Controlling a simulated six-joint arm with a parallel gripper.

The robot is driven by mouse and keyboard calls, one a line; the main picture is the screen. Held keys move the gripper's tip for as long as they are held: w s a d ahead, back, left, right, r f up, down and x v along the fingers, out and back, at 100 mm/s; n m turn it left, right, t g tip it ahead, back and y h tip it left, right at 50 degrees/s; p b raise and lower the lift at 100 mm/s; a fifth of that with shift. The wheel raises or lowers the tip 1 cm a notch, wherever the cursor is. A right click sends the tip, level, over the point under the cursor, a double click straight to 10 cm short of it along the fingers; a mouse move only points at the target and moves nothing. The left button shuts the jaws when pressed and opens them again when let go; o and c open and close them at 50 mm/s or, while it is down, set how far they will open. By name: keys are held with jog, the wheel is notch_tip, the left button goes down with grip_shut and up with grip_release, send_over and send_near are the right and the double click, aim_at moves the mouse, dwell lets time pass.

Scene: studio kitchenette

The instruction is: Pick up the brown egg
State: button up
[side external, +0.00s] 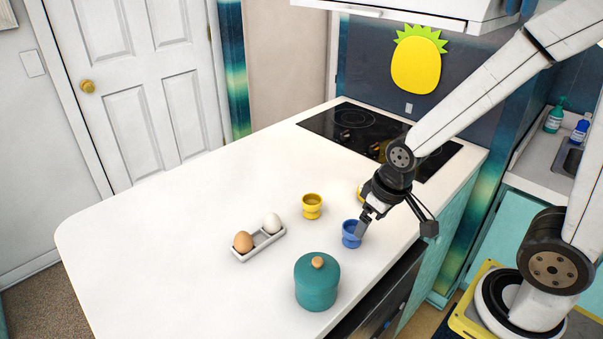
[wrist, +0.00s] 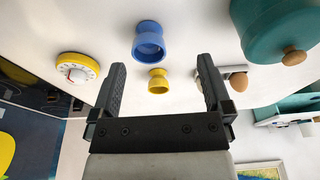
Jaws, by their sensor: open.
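The brown egg (side external: 243,241) sits in the near-left hollow of a small white tray (side external: 262,248), next to a white egg (side external: 272,222). In the wrist view the brown egg (wrist: 238,82) shows just right of the right finger, which partly covers the tray. My gripper (side external: 366,219) is open and empty, above and beside the blue egg cup (side external: 351,234), well to the right of the brown egg. In the wrist view both fingers of my gripper (wrist: 161,65) stand wide apart, with nothing held between them.
A yellow egg cup (side external: 312,206) stands between the tray and my gripper. A teal lidded pot (side external: 317,284) stands near the front edge. A yellow-rimmed timer (wrist: 77,73) is partly hidden behind my gripper in the side view. The counter's left part is clear; a black cooktop lies behind.

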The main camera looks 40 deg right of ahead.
jog(key=shift+w, duration=0.1)
jog(key=n+g, duration=0.4)
jog(key=n, duration=0.9)
send_over(243, 237)
jog(key=w, duration=0.2)
jog(key=shift+d+y, duration=0.3)
jog(key=shift+f, duration=0.1)
jog(key=shift+s+f, duration=0.1)
jog(key=shift+f, duration=1.1)
jog(key=shift+f, duration=0.1)
jog(key=shift+s+f, duration=0.2)
jog(key=shift+f, duration=1.05)
jog(key=shift+s+f, duration=0.2)
jog(key=shift+f, duration=1)
